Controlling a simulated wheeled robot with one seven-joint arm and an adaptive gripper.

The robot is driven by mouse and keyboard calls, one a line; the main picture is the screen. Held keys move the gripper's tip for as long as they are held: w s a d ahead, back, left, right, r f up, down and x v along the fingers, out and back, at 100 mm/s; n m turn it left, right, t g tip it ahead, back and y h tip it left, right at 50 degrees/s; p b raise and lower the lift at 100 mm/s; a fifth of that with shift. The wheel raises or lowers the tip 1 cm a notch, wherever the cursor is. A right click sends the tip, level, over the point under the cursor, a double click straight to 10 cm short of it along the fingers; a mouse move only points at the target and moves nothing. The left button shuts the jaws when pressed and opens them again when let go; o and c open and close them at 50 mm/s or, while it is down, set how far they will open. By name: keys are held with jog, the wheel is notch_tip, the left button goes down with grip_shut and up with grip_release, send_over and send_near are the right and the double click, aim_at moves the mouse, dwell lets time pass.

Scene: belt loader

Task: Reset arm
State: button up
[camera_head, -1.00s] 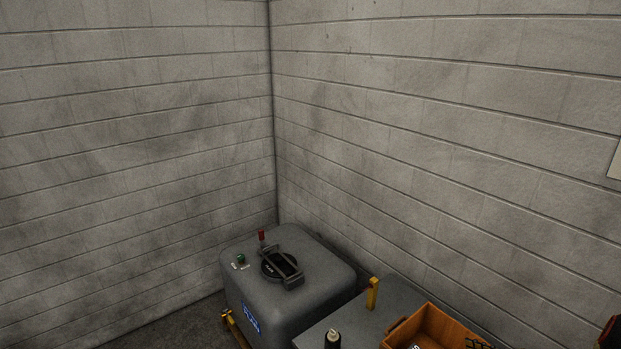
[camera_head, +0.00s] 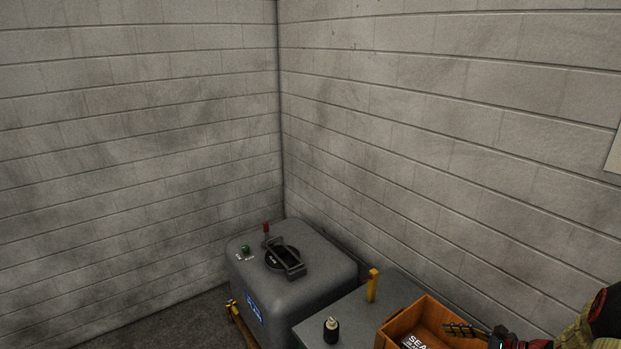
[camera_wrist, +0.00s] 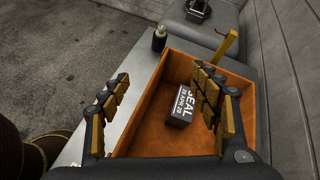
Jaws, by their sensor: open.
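My gripper (camera_wrist: 160,115) is open in the wrist view, its two padded fingers spread apart above an orange bin. Nothing is between the fingertips. In the head view my gripper (camera_head: 478,335) shows at the lower right over the same orange bin (camera_head: 404,323), partly cut off by the frame edge. A dark block with white "SEAL" lettering (camera_wrist: 181,105) lies inside the bin, below and between the fingers and apart from them.
The bin stands on a grey table (camera_head: 350,315). A dark bottle (camera_head: 331,331) and a yellow post (camera_head: 372,285) stand beside it. A grey machine (camera_head: 290,285) with a black handle stands to the left, in the wall corner. Bare floor lies left of the table.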

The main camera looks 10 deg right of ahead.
jog(key=s+a+r+n+g+h+b, duration=0.1)
jog(key=s+a+r+n+g, duration=0.1)
jog(key=a+r+n, duration=0.3)
jog(key=s+a+r+n+g+b, duration=0.1)
jog(key=s+a+n+g, duration=0.15)
jog(key=a, duration=0.55)
jog(key=s+a+r+n+g+h+b, duration=0.1)
jog(key=a+r+n+b, duration=0.1)
jog(key=a+r+n, duration=0.3)
jog(key=s+a+r+n+t+h+b, duration=0.1)
jog(key=s+a+r+n+h+b, duration=0.1)
jog(key=s+n, duration=0.4)
jog(key=s+a+r+n+t+h+b, duration=0.1)
jog(key=s+a+r+n+h+b, duration=0.1)
jog(key=s+a+n, duration=0.4)
jog(key=shift+s+a+h, duration=0.5)
jog(key=shift+s+h, duration=0.4)
jog(key=shift+s, duration=0.25)
jog(key=shift+n, duration=0.25)
jog(key=shift+c, duration=0.9)
